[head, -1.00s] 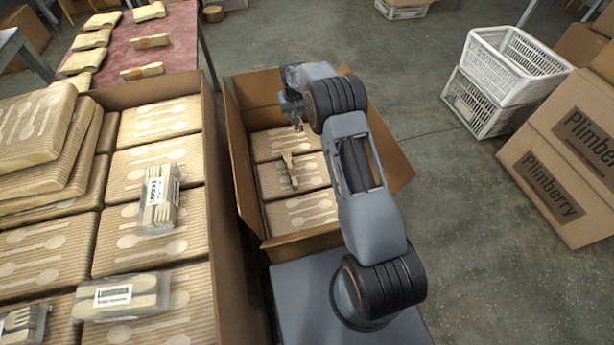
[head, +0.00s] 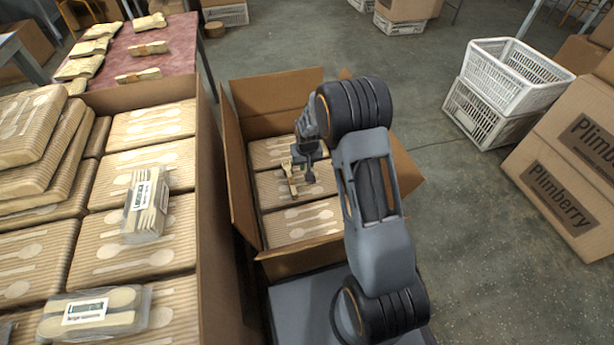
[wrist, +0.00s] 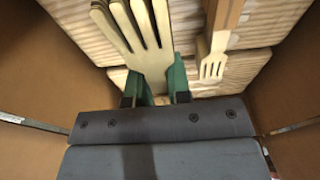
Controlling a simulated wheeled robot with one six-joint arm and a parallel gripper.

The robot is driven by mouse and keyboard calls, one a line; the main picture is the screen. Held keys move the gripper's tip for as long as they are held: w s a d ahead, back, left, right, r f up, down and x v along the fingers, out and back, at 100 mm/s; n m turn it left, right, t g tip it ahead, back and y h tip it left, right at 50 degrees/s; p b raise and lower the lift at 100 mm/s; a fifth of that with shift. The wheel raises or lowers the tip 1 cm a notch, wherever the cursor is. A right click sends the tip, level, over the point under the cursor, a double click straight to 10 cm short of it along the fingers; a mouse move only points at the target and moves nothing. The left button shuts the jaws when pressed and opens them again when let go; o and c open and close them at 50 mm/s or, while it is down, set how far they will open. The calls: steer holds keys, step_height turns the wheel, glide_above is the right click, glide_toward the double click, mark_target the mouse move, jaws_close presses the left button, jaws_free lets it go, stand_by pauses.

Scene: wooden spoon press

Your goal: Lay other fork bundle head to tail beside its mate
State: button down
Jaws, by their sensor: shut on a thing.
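My gripper (wrist: 156,92) is shut on a wooden fork bundle (wrist: 146,50), with its green fingers at the neck and the tines toward the top of the wrist view. The mate bundle (wrist: 222,42), with a brown band, lies to its right, tines the opposite way. A gap shows between the two. In the head view my gripper (head: 304,172) is low inside the open carton (head: 238,185), just right of the mate bundle (head: 290,180). The held bundle is mostly hidden there. I cannot tell whether it touches the striped packs below.
Striped spoon-print packs (head: 300,222) line the carton floor. Carton walls and raised flaps (head: 405,175) stand close around my gripper. A large box of packs (head: 212,230) stands left, with wrapped cutlery (head: 146,205) on top. White crates (head: 510,75) stand right.

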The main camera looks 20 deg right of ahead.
steer(key=shift+s+f, duration=0.45)
steer(key=shift+f, duration=0.15)
steer(key=shift+s+f+b, duration=0.1)
steer(key=shift+f+b, duration=1.15)
steer(key=shift+f, duration=0.3)
steer(key=shift+f, duration=0.2)
steer(key=c, duration=1.1)
jaws_free()
steer(key=shift+o, duration=0.2)
